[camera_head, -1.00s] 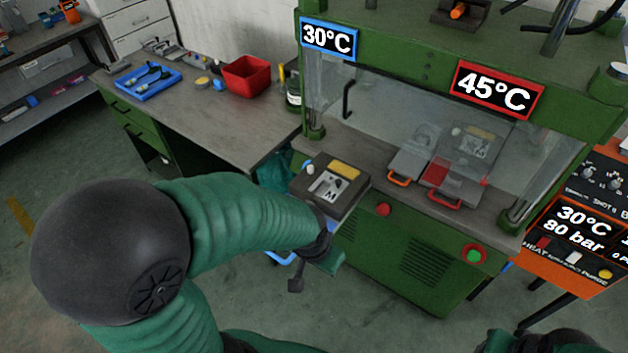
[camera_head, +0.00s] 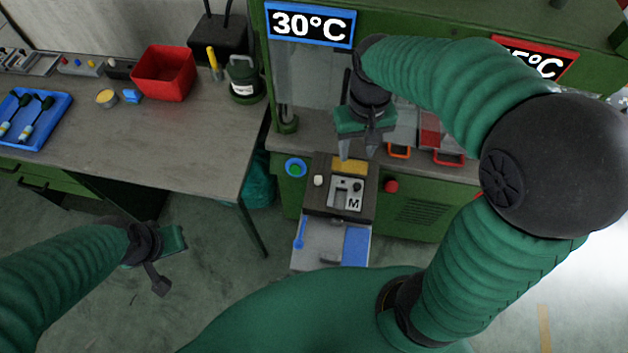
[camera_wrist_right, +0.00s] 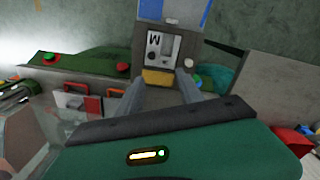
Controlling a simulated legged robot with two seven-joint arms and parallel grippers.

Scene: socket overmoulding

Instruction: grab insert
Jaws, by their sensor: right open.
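A dark block (camera_head: 313,200) carries a yellow pad (camera_head: 349,167) and a light metal plate (camera_head: 344,191) marked M with a dark round part on it. I cannot tell which part is the insert. My right gripper (camera_head: 358,155) is above the block's far edge, fingers pointing down, apart and empty. In the right wrist view, the fingers (camera_wrist_right: 160,90) are on either side of the yellow pad (camera_wrist_right: 158,77), with the plate (camera_wrist_right: 163,46) beyond it. My left gripper (camera_head: 160,260) is low at the left, away from the block; its jaws are unclear.
The green press stands behind, with a blue 30°C sign (camera_head: 310,24) and orange-handled and red-handled trays (camera_head: 448,158). A shelf (camera_head: 322,252) with blue items is in front of the block. The bench at left holds a red bin (camera_head: 163,73) and a blue tray (camera_head: 37,120).

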